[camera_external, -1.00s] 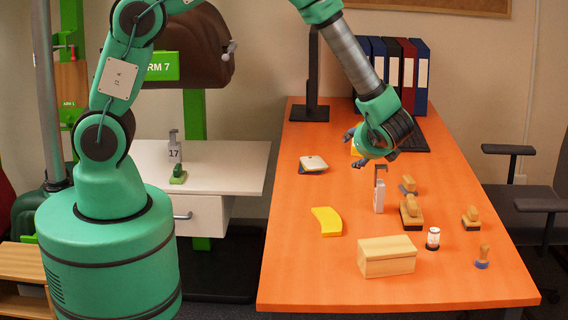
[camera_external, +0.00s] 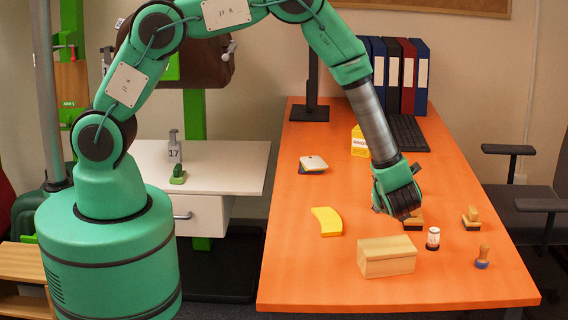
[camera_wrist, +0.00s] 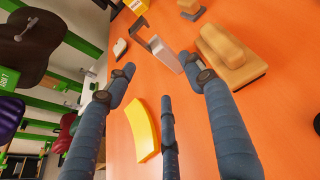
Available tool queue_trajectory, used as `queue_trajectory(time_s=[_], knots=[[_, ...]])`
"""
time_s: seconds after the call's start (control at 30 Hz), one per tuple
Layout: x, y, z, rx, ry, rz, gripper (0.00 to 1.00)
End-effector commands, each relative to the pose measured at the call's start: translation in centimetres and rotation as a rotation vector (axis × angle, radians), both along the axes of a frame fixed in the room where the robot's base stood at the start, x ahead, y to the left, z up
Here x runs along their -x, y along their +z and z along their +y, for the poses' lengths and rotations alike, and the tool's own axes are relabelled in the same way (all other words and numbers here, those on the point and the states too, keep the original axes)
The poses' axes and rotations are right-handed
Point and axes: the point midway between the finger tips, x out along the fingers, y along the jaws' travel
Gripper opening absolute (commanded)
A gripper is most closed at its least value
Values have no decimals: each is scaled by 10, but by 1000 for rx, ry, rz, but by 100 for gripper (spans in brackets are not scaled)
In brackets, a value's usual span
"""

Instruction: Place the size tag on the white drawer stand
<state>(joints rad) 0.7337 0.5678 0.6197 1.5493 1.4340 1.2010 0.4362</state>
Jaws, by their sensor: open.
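The size tag (camera_wrist: 160,46) is a grey and white clip-like piece in the wrist view, standing on the orange table. It lies just beyond the fingertips, between them and nearer the right finger. My gripper (camera_wrist: 166,85) is open and empty, its fingers spread. In the external view my gripper (camera_external: 385,208) is low over the table, and the tag is hidden behind it. The white drawer stand (camera_external: 228,158) is at the left, behind my base. A grey tag marked 17 (camera_external: 174,152) and a small green object (camera_external: 178,174) stand on it.
A wooden stamp (camera_wrist: 228,50) stands close right of the tag. A yellow curved block (camera_external: 326,221), a wooden box (camera_external: 386,256), a small white jar (camera_external: 433,238) and more stamps (camera_external: 471,218) are around. The table's left front is clear.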

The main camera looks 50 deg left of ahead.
Motion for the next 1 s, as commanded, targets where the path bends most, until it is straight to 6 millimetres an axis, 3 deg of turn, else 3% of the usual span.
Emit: queue_trajectory(time_s=[0.6,1.0], knots=[[-48,-30,51,1,2,1,53],[-54,-32,57,1,1,0,53]])
